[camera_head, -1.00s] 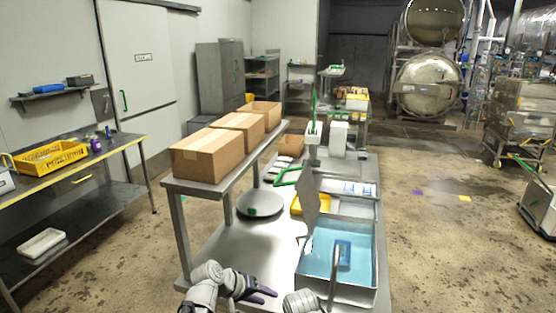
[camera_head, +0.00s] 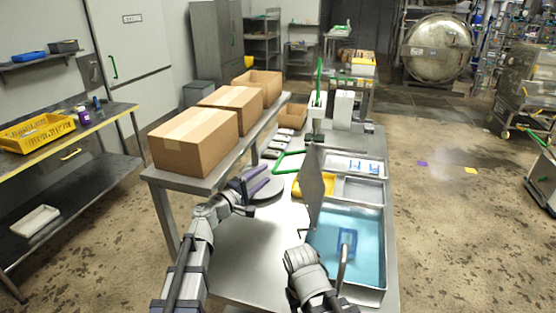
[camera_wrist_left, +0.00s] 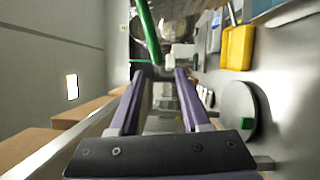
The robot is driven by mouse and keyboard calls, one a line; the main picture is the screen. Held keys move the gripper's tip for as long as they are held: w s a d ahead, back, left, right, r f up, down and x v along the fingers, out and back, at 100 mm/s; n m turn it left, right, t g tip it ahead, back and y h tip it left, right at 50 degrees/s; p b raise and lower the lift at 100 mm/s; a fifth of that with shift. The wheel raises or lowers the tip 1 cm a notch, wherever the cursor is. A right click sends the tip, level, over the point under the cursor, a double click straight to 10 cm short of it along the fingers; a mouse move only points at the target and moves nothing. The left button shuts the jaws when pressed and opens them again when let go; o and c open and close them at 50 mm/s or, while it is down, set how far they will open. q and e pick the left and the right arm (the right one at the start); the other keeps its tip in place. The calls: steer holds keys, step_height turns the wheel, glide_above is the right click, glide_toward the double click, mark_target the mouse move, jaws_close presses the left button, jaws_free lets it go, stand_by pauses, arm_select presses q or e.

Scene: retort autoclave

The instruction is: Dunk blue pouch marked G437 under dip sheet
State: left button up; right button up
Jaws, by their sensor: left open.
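A blue pouch (camera_head: 347,241) lies in the blue liquid of the dip basin (camera_head: 384,262); its marking is too small to read, and I cannot tell how deep it sits. A grey sheet (camera_head: 313,183) stands upright at the basin's left side; I cannot tell whether it is the dip sheet. My left gripper (camera_head: 257,181) is open and empty, above the round grey plate (camera_head: 270,194), left of the basin. Its two purple fingers also show apart in the left wrist view (camera_wrist_left: 158,95). My right arm is at the basin's front left; its fingers are not clearly visible.
A thin metal rod (camera_head: 344,264) rises at the basin's front. Cardboard boxes (camera_head: 194,140) stand on a raised shelf to the left.

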mark_target(278, 163)
arm_select(q)
steer(key=shift+x, duration=3.95)
steer(key=shift+r, duration=0.1)
jaws_close()
steer(key=shift+s, duration=0.1)
